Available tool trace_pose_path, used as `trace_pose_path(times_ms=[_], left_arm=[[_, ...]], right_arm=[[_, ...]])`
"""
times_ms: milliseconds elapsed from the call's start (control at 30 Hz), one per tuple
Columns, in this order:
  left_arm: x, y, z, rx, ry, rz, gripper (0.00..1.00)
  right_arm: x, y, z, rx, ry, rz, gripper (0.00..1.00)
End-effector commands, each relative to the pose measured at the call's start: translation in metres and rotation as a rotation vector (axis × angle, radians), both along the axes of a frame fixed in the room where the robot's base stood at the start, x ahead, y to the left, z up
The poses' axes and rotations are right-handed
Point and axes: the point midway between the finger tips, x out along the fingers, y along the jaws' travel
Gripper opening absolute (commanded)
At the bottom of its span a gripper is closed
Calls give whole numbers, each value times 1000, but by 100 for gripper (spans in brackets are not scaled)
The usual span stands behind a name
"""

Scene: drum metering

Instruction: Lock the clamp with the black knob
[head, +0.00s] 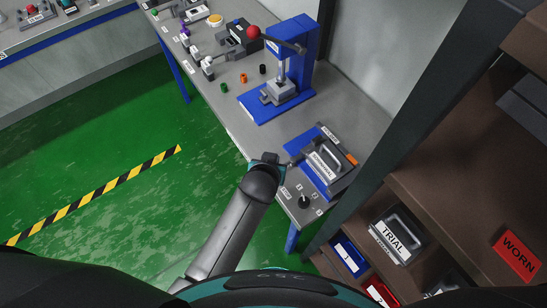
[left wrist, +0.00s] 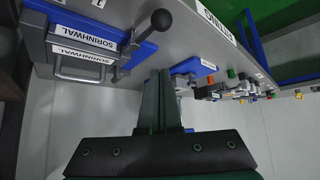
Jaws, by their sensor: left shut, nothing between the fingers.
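The clamp's black knob (left wrist: 164,21) is a round ball on the end of a dark lever in the left wrist view. The lever runs down to the side of a blue and grey fixture holding a grey cassette (left wrist: 85,50) with a handle and a SORINHWAL label. In the head view the cassette (head: 322,163) sits on its blue base near the table's front corner. My left gripper (head: 268,159) is just left of it, its closed fingers (left wrist: 165,78) empty and apart from the knob. In the head view my gripper partly hides the lever. My right gripper is not in view.
A blue press stand (head: 263,107) stands farther back on the grey table. A small black-topped selector (head: 304,202) is at the near corner. A brown shelf with a TRIAL cassette (head: 397,233) is at right. The green floor left of the table is clear.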

Motion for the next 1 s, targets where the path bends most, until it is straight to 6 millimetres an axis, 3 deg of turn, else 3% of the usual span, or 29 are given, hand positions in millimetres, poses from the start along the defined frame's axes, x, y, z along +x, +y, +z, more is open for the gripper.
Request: trace_pose_path(times_ms=[233,833,1000], left_arm=[[-9,0,9,0,1,0,0],[-9,1,10,0,1,1,0],[-21,21,14,13,42,29,0]], right_arm=[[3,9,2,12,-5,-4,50],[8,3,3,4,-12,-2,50],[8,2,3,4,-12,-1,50]])
